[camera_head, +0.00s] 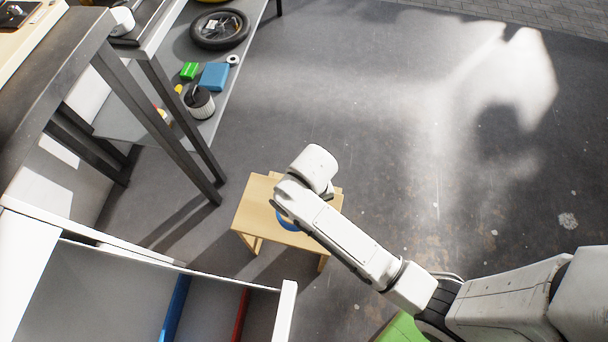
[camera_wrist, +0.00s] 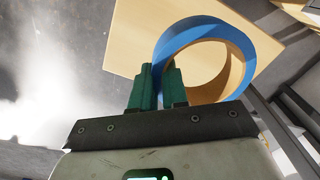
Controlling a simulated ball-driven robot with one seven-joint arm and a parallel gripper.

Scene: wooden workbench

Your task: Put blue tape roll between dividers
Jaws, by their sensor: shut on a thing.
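The blue tape roll (camera_wrist: 182,37) has a wide tan core and shows in the wrist view at the tips of my gripper (camera_wrist: 159,78). The green fingers are shut on its wall, one finger at the outer side and one at the inner side. In the head view a blue part of the roll (camera_head: 287,221) shows beneath my arm, over the small wooden stool; the fingers are hidden there. A blue divider (camera_head: 176,308) and a red divider (camera_head: 240,314) stand in the white open box (camera_head: 288,312) at the lower left. I cannot tell whether the roll touches the stool.
The wooden stool (camera_head: 250,208) stands on the grey floor below my arm. A dark workbench (camera_head: 62,62) and a shelf (camera_head: 222,78) holding a wheel (camera_head: 220,29), a blue box (camera_head: 214,76) and other small items are at the upper left. The floor at right is clear.

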